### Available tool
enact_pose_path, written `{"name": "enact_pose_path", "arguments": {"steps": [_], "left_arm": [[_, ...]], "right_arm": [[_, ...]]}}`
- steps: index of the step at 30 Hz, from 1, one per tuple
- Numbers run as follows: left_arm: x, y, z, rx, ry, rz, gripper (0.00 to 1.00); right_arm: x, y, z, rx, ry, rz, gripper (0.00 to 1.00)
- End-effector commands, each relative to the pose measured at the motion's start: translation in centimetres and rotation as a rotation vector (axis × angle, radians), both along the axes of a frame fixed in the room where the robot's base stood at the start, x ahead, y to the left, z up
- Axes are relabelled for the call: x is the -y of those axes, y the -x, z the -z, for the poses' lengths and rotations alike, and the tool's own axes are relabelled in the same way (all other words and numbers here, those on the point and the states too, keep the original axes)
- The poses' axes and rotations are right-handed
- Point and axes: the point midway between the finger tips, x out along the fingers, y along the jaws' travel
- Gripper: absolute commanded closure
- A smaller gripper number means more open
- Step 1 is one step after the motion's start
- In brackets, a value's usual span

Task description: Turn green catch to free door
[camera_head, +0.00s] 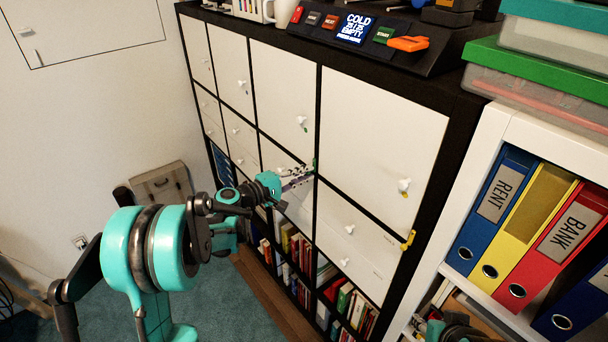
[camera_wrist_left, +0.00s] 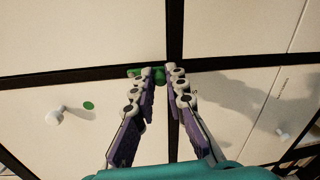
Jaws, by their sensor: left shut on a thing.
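The green catch (camera_wrist_left: 135,72) sits on the dark frame where the cabinet's posts and rails cross; it also shows as a small green bit in the head view (camera_head: 314,163). My left gripper (camera_wrist_left: 160,75) reaches it from below in the wrist view, with its fingertips close together on the catch. Part of the catch is hidden between the fingers. In the head view my left gripper (camera_head: 308,171) is at the crossing. A white door (camera_wrist_left: 60,140) with a knob and a green dot lies at lower left in the wrist view; it looks shut.
A yellow catch (camera_head: 408,240) is on the cabinet's right edge. Other white doors with knobs surround the crossing. Open shelves with books (camera_head: 297,245) are below. A control panel (camera_head: 365,38) stands on top. A white shelf with binders (camera_head: 495,205) is at right, with part of my right arm below.

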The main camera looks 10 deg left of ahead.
Motion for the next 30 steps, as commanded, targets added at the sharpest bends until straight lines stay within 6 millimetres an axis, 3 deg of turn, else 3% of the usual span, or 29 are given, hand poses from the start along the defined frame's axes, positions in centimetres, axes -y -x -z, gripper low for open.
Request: {"name": "enact_pose_path", "arguments": {"steps": [11,12,14,24,30], "left_arm": [[0.0,0.1,0.1,-0.003,-0.001,0.002,1.00],[0.0,0.1,0.1,-0.003,-0.001,0.002,0.77],[0.0,0.1,0.1,-0.002,0.000,0.002,0.66],[-0.2,0.3,0.0,-0.002,0.001,0.001,0.66],[-2.2,2.6,-0.3,-0.002,0.002,-0.002,0.66]], "right_arm": [[0.0,0.0,0.0,0.000,0.000,0.000,0.60],[0.0,0.0,0.0,0.000,0.000,0.000,0.60],[0.0,0.0,0.0,0.000,0.000,0.000,0.60],[0.0,0.0,0.0,0.000,0.000,0.000,0.60],[0.0,0.0,0.0,0.000,0.000,0.000,0.60]]}}
